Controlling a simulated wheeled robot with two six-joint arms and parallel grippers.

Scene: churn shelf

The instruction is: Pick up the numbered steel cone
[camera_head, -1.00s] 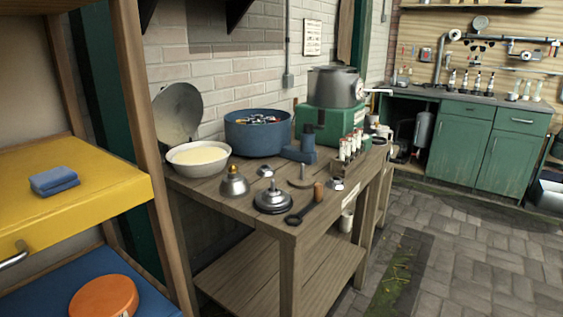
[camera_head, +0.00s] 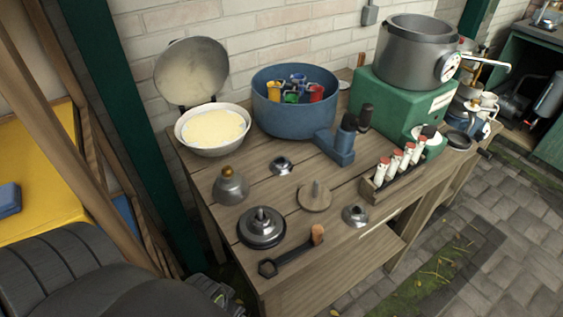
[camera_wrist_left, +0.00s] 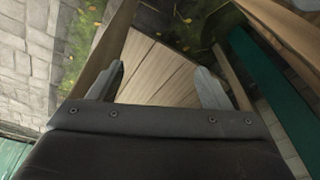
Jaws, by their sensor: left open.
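A steel cone-shaped piece with a brass knob (camera_head: 231,187) stands upright on the wooden table (camera_head: 335,250), toward its left side. Two smaller steel conical pieces also stand there, one (camera_head: 282,166) behind it to the right and one (camera_head: 355,215) near the front edge. No number is readable on any of them, so I cannot tell which is the numbered cone. My left gripper (camera_wrist_left: 158,85) is open and empty in the left wrist view, with wooden boards beyond its fingers. My left arm fills the lower left of the head view. My right gripper is not in view.
Around the cones are a dark round stepped piece (camera_head: 261,228), a wooden disc with a peg (camera_head: 314,196) and a wrench-like tool (camera_head: 290,252). A white bowl (camera_head: 213,130), a blue pot (camera_head: 296,104) and a vial rack (camera_head: 395,176) stand farther back. A wooden post rises left.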

